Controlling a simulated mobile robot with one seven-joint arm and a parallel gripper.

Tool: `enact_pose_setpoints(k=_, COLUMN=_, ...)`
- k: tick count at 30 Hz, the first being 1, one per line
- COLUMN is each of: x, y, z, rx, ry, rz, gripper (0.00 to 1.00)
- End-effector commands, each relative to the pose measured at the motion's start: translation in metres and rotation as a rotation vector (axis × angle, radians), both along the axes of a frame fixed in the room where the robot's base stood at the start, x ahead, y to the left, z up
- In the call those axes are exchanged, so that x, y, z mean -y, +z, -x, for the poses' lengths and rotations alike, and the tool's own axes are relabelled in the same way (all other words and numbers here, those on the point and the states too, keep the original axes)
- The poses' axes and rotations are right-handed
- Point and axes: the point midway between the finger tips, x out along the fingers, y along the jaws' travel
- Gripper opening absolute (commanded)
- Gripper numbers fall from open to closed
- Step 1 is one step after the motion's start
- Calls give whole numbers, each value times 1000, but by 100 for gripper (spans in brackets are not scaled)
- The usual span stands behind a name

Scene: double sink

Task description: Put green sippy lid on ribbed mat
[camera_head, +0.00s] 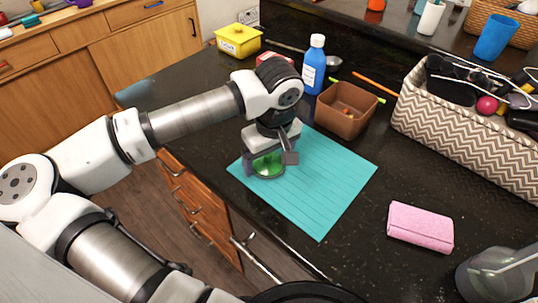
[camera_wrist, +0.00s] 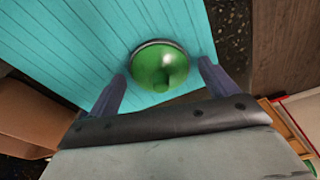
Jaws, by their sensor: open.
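The green sippy lid (camera_head: 267,166) rests on the teal ribbed mat (camera_head: 325,190), near the mat's left corner. In the wrist view the lid (camera_wrist: 160,66) shows as a green dome with a spout, lying on the ribbed mat (camera_wrist: 60,40). My gripper (camera_head: 270,165) is right over the lid. In the wrist view my gripper (camera_wrist: 163,80) is open, with one finger on each side of the lid and gaps between the fingers and the lid. The gripper partly hides the lid in the head view.
A brown box (camera_head: 347,112) stands just behind the mat, with a blue bottle (camera_head: 314,65) behind it. A patterned basket (camera_head: 470,140) fills the right back. The counter edge runs close to the mat's left side.

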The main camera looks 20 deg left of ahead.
Motion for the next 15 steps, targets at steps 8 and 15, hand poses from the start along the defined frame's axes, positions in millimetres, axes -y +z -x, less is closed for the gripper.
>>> enact_pose_setpoints(k=8, x=1, y=16, z=0, rx=3, ry=1, rz=-2, gripper=85)
enact_pose_setpoints(k=15, x=7, y=67, z=4, rx=3, ry=0, rz=-3, gripper=85)
